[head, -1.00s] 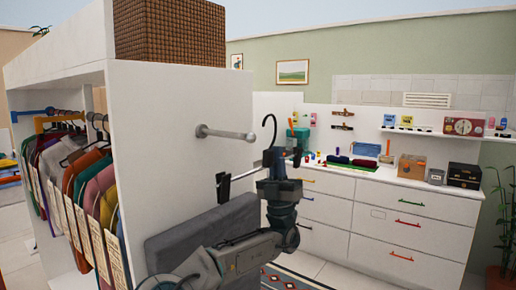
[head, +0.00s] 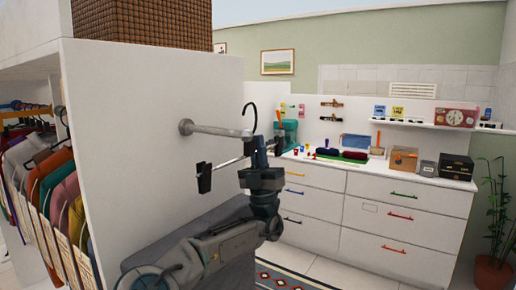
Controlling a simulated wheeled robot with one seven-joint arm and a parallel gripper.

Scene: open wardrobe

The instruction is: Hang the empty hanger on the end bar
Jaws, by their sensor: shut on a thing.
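The empty hanger (head: 229,162) is a thin metal bar with a dark curved hook at its top and a black clip at its left end. My gripper (head: 261,150) is shut on the hanger near its middle and holds it upright. The end bar (head: 217,130) is a short grey rod that sticks out to the right from the white end panel of the wardrobe. The hook is close to the bar's free end in the picture. I cannot tell whether they touch. The hanger's right end is mostly hidden behind my gripper.
The wardrobe's white end panel (head: 120,130) stands at left, with clothes (head: 50,180) on a rail behind it. A woven basket (head: 140,20) sits on top. A white drawer unit (head: 370,210) with small items stands behind. A dark grey block (head: 190,232) is low by the panel.

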